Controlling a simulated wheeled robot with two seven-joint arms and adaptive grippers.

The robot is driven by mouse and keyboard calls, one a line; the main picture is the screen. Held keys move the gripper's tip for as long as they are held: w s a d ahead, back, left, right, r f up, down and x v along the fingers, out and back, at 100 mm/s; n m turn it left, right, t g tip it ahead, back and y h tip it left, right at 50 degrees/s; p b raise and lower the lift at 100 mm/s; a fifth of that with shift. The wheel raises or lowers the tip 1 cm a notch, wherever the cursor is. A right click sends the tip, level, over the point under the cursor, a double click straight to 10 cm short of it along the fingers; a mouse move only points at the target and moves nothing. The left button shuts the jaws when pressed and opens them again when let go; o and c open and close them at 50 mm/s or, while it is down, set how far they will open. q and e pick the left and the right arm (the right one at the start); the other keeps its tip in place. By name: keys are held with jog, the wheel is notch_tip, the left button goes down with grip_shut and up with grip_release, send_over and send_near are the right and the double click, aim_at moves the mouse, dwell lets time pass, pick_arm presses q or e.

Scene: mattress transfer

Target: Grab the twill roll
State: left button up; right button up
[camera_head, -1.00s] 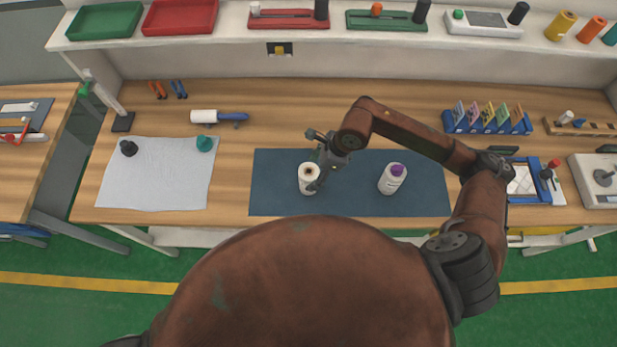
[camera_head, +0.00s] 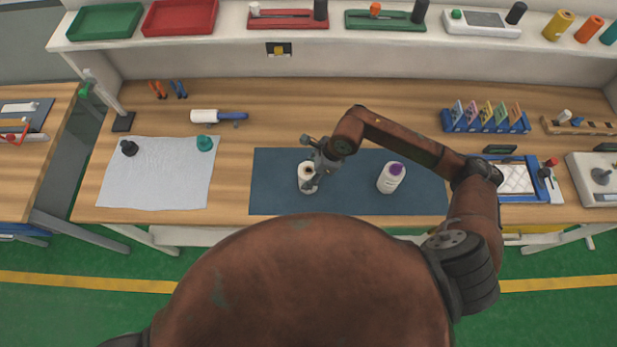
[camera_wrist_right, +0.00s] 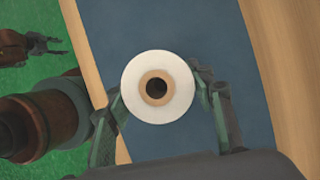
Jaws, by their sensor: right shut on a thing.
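A white roll with a brown core (camera_head: 305,185) stands on the dark blue mat (camera_head: 275,200), left of the mat's middle. My right gripper (camera_head: 312,172) is shut on it, reaching in from the right. In the right wrist view the roll (camera_wrist_right: 157,65) is seen end-on, with a gripper finger at each side. Whether it touches the mat is hard to tell. A white spool with a purple top (camera_head: 391,180) stands to the right on the mat. My left gripper (camera_wrist_right: 42,43) shows small at the upper left of the right wrist view, away from the roll.
A pale cloth (camera_head: 158,180) with a black and a green item lies at left. A lint-roller-like tool (camera_head: 217,116) lies behind it. A blue rack (camera_head: 485,121) and a clipboard-like tray (camera_head: 518,180) stand at right. Bare wood lies behind the mat.

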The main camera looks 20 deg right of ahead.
jog(key=c, duration=0.6)
jog(key=shift+r, duration=0.2)
